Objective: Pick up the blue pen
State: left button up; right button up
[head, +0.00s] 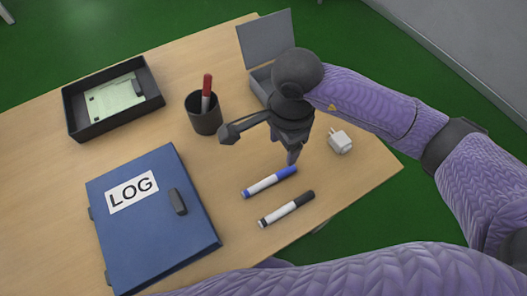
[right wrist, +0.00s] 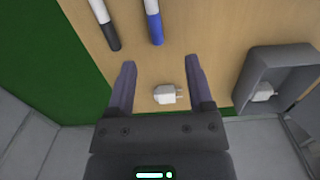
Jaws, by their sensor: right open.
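The blue pen (head: 269,182) is a white-barrelled marker with blue ends, lying on the table in front of my right gripper. It also shows at the top of the right wrist view (right wrist: 154,22), beyond the fingertips. My right gripper (head: 291,158) is above the table just behind the pen's right end. In the right wrist view its two fingers (right wrist: 158,62) are apart, with nothing between them at the tips. My left gripper is not in view.
A black marker (head: 287,209) lies beside the blue pen. A white plug adapter (head: 340,141) is to the right. A black cup (head: 204,115) holds a red marker (head: 207,92). A blue LOG binder (head: 150,235), a black tray (head: 71,112) and an open grey box (head: 267,42) also stand on the table.

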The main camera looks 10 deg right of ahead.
aim_at(288, 170)
jog(key=f+b, duration=0.1)
jog(key=f, duration=0.2)
jog(key=d+f+b, duration=0.1)
jog(key=f, duration=0.2)
jog(key=f+b, duration=0.2)
jog(key=f, duration=0.1)
jog(key=shift+s+d+f, duration=0.25)
jog(key=shift+d+f, duration=0.05)
jog(key=shift+f, duration=0.15)
jog(key=shift+c, duration=0.6)
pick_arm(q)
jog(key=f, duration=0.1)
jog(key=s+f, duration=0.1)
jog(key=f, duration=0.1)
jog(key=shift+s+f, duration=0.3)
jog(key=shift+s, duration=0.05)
pick_arm(e)
grip_shut()
